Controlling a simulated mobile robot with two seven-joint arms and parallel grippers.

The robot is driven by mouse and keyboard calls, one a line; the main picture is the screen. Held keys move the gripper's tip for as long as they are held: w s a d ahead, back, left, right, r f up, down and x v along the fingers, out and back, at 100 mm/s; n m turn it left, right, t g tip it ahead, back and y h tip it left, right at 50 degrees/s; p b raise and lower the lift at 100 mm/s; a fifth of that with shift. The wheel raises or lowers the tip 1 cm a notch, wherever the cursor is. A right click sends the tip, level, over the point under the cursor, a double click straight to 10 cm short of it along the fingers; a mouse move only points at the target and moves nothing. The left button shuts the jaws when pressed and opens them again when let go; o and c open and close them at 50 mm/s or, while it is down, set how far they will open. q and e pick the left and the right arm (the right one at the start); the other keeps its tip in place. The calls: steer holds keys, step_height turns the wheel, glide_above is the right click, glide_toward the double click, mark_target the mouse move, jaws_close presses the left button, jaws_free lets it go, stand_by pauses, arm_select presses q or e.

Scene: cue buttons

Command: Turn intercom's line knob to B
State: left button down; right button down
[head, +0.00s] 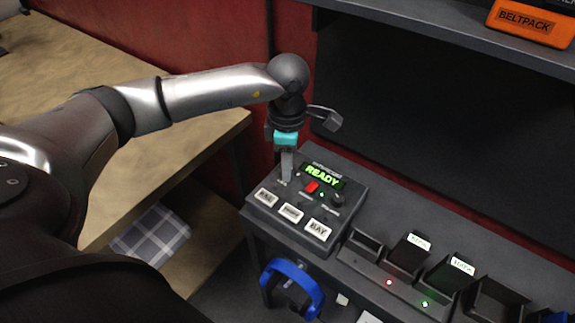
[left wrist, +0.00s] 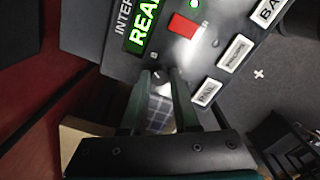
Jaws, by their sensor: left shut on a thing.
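The intercom (head: 262,216) is a dark box at the left end of the desk, with a green READY display (head: 323,176), a red button (head: 311,187) and white labelled buttons along its front. My left gripper (head: 287,180) points down at the panel's left side. In the left wrist view the line knob (left wrist: 158,77) is a small dark knob between the fingertips of my left gripper (left wrist: 157,84), which is shut on it. The fingers hide much of the knob, and I cannot read its setting. My right gripper is not in view.
Right of the intercom is a charging rack (head: 378,270) with black packs and small red and green lights. A blue headset band (head: 312,290) hangs at the desk front. An orange BELTPACK box (head: 528,22) sits on the shelf above.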

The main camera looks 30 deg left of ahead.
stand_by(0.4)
arm_select(q)
steer(key=c, duration=0.7)
jaws_free()
steer(key=shift+o, duration=0.2)
step_height(320, 180, up, 15)
steer(key=p, duration=0.1)
steer(key=shift+r, duration=0.15)
